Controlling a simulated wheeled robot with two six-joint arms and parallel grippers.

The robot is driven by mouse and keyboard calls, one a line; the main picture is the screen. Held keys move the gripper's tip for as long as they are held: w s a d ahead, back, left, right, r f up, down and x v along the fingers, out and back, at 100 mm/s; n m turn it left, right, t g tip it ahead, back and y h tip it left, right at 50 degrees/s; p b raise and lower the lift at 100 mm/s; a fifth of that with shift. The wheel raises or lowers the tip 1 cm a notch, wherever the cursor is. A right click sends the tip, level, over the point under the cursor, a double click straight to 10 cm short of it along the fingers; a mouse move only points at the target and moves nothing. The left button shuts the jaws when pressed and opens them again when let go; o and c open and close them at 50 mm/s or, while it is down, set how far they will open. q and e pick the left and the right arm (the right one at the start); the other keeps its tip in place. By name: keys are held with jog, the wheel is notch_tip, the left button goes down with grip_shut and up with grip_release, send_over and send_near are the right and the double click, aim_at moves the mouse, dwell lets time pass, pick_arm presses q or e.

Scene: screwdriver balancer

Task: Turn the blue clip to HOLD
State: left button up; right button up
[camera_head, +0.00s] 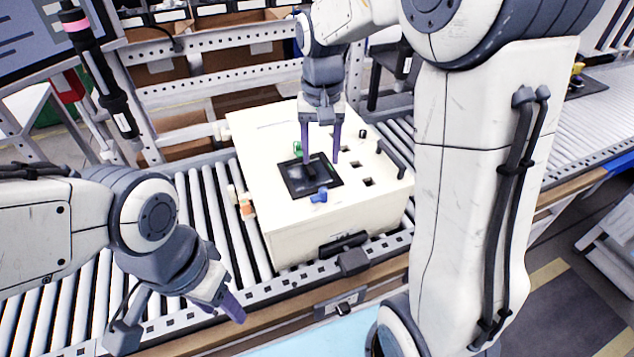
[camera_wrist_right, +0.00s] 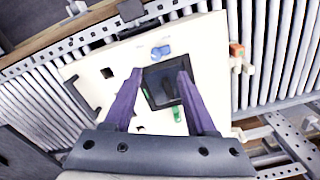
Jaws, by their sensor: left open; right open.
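The blue clip (camera_head: 319,196) sits on top of the cream box (camera_head: 285,228), at the near edge of a black square panel (camera_head: 293,183). It also shows in the right wrist view (camera_wrist_right: 161,51), just beyond the panel. My right gripper (camera_head: 321,160) points down over the panel, open and empty, with its purple fingers apart. In the right wrist view its fingertips (camera_wrist_right: 160,75) frame the panel, short of the blue clip. A green clip (camera_head: 298,148) is at the panel's far edge. My left gripper (camera_head: 236,308) is open and empty at the conveyor's front edge, away from the box.
The box stands on a roller conveyor (camera_head: 185,215). Its top has several square holes and a black handle (camera_head: 391,158) on the right. Small orange and white parts (camera_head: 246,208) stick out at its left side. A metal rack (camera_head: 215,70) stands behind.

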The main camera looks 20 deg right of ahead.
aim_at(324, 190)
jog(key=f, duration=0.7)
jog(key=d+f, duration=0.1)
jog(key=f, duration=0.2)
jog(key=shift+w+f+p, duration=0.2)
jog(key=shift+f+p, duration=0.05)
jog(key=shift+p, duration=0.15)
grip_shut()
